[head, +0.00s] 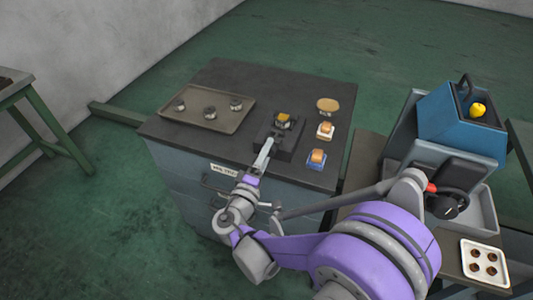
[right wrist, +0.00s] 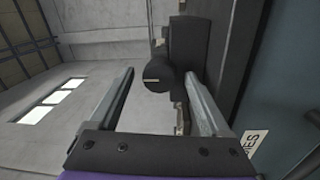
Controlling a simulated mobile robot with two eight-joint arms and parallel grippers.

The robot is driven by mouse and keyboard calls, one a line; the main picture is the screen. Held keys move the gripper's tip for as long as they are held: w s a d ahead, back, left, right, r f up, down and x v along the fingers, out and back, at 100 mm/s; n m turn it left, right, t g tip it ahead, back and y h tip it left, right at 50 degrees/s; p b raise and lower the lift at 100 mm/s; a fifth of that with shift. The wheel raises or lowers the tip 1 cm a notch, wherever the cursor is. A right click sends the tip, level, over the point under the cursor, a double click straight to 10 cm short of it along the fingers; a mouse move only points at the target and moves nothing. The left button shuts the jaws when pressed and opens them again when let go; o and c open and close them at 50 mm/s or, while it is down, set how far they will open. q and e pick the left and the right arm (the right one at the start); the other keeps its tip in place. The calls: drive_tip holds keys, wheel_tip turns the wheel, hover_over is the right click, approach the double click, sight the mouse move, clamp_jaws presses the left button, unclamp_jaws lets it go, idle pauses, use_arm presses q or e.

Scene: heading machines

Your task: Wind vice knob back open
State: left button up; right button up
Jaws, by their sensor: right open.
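The dark vice (head: 287,135) stands near the front edge of the cabinet top, with a small orange-brown piece (head: 283,117) at its jaws. My right gripper (head: 268,146) reaches the vice's front from below, covering the knob in the head view. In the right wrist view the round black knob (right wrist: 157,82), with a pale line on its end face, shows between the two open fingers (right wrist: 160,74). Gaps show on both sides, the smaller toward the right finger. Depth between knob and fingertips is hard to tell. The vice body (right wrist: 198,40) rises behind it. My left gripper is out of view.
On the dark cabinet top (head: 225,79), a tray (head: 228,120) with several small metal parts lies left. A round tan piece (head: 327,104) and two small blocks (head: 325,130) (head: 316,158) lie right of the vice. A blue machine (head: 455,125) and white tray (head: 484,263) stand further right.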

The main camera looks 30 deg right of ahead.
drive_tip(key=v, duration=1)
drive_tip(key=shift+s+a+b, duration=0.15)
drive_tip(key=shift+s+b, duration=0.05)
drive_tip(key=shift+b, duration=0.2)
drive_tip(key=s+d+f+m+g+y+p, duration=0.2)
drive_tip(key=s+d+f+g+y+p, duration=0.2)
drive_tip(key=s+d+g+y, duration=0.25)
drive_tip(key=s+a+r+m+y+p, duration=0.1)
drive_tip(key=s+a+m+y+p, duration=0.2)
drive_tip(key=s+a+y, duration=0.3)
drive_tip(key=shift+a+r+m+y, duration=0.2)
drive_tip(key=shift+a+m+y, duration=0.2)
drive_tip(key=shift+m+y, duration=0.45)
drive_tip(key=shift+c, duration=0.4)
